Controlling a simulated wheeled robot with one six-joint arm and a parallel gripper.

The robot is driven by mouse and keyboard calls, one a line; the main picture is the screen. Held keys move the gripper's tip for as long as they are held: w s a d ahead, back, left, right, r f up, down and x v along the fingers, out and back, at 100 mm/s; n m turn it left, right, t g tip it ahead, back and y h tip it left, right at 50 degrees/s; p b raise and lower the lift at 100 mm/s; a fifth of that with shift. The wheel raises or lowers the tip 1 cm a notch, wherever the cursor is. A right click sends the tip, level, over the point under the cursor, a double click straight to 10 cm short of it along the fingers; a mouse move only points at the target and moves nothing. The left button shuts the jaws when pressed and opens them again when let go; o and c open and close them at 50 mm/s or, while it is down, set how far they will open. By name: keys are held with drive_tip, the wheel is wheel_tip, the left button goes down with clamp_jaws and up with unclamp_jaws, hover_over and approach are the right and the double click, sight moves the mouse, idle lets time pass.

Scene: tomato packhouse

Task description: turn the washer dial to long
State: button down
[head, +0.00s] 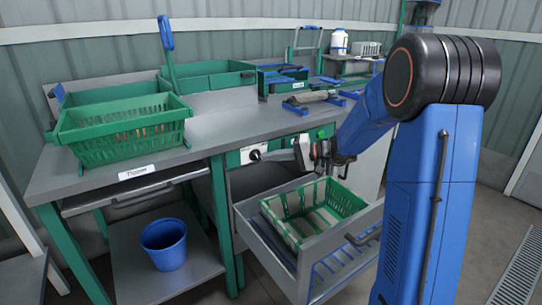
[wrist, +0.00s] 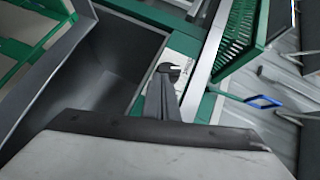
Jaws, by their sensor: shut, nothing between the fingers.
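The washer dial (head: 254,155) is a small dark knob on a white plate in the green panel under the worktop. It also shows in the wrist view (wrist: 167,68), just past my fingertips, partly hidden by them. My gripper (head: 269,155) reaches in from the right with its dark fingers closed and empty, tips at or very near the dial. In the wrist view my gripper (wrist: 163,80) points at the knob. I cannot tell whether they touch, and the plate's markings are too small to read.
Below the panel an open drawer (head: 313,271) holds a green crate (head: 345,196). A green basket (head: 121,145) stands on the worktop (head: 215,133) at left. A blue bucket (head: 164,244) sits on the lower shelf. A green button (head: 321,133) is right of the dial.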

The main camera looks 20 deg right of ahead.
drive_tip(key=shift+s+a+f+m+t+y, duration=0.1)
drive_tip(key=shift+a+f+m+t+y, duration=0.2)
drive_tip(key=shift+f+m+y, duration=0.35)
drive_tip(key=shift+s+a+f+m+t+y, duration=0.1)
drive_tip(key=shift+a+f+m+t+y, duration=0.2)
drive_tip(key=shift+f+m+y, duration=0.35)
drive_tip(key=shift+s+a+f+m+t+y, duration=0.1)
drive_tip(key=shift+a+f+m+t+y, duration=0.2)
drive_tip(key=shift+f+m+y, duration=0.35)
drive_tip(key=shift+a, duration=0.15)
